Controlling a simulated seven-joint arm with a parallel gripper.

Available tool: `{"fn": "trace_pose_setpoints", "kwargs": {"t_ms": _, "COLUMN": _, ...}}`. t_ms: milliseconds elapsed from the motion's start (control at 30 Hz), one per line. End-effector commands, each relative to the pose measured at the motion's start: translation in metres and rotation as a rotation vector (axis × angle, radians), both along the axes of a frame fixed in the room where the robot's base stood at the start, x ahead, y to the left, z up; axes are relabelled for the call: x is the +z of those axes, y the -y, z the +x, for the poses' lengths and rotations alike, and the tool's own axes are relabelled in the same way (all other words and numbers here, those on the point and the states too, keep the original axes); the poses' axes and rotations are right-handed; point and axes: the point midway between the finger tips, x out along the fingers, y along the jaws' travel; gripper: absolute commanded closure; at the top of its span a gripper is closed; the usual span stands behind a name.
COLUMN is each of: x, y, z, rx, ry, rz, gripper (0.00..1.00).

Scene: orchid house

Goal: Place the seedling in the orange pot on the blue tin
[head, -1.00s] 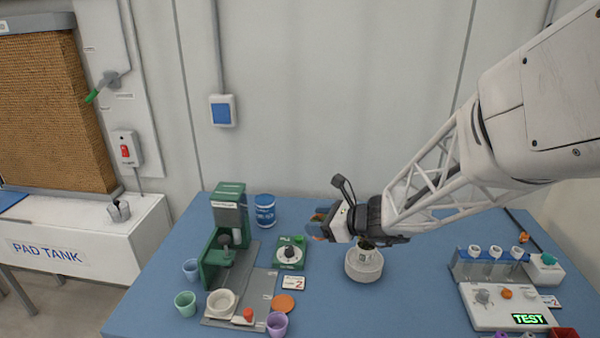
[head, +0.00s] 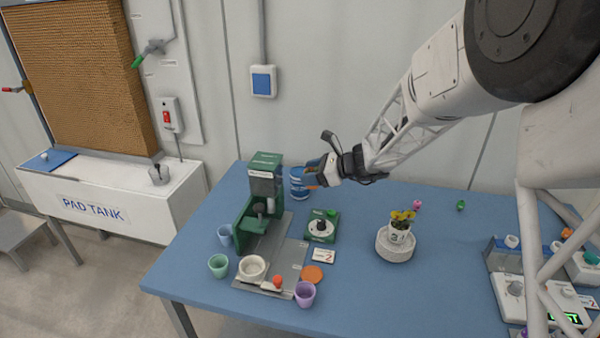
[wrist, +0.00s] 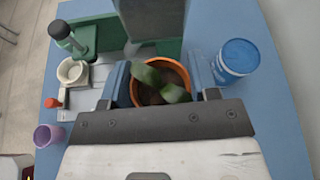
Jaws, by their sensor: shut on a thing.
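My gripper (wrist: 160,88) is shut on the orange pot (wrist: 136,92), with one blue-grey finger on each side of its rim. The seedling (wrist: 165,85) has thick green leaves and stands in dark soil inside the pot. The blue tin (wrist: 240,57) is just right of the gripper in the wrist view, with a lidded blue top and a white band. In the head view my gripper (head: 318,175) is in front of the blue tin (head: 297,183) and partly hides it. The pot is mostly hidden there. I cannot tell its height above the table.
A green press (head: 262,205) stands left of the tin on a grey plate. A green dial box (head: 321,228) is in front. Several cups line the front left. Blue table is clear between.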

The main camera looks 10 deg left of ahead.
Motion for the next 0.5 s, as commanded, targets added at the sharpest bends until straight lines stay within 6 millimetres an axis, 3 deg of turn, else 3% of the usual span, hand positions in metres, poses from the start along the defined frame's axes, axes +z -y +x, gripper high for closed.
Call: {"fn": "trace_pose_setpoints", "kwargs": {"t_ms": 500, "x": -0.0024, "y": -0.0066, "z": 0.0046, "rx": 0.015, "ry": 0.0, "rz": -0.002, "gripper": 0.7}}
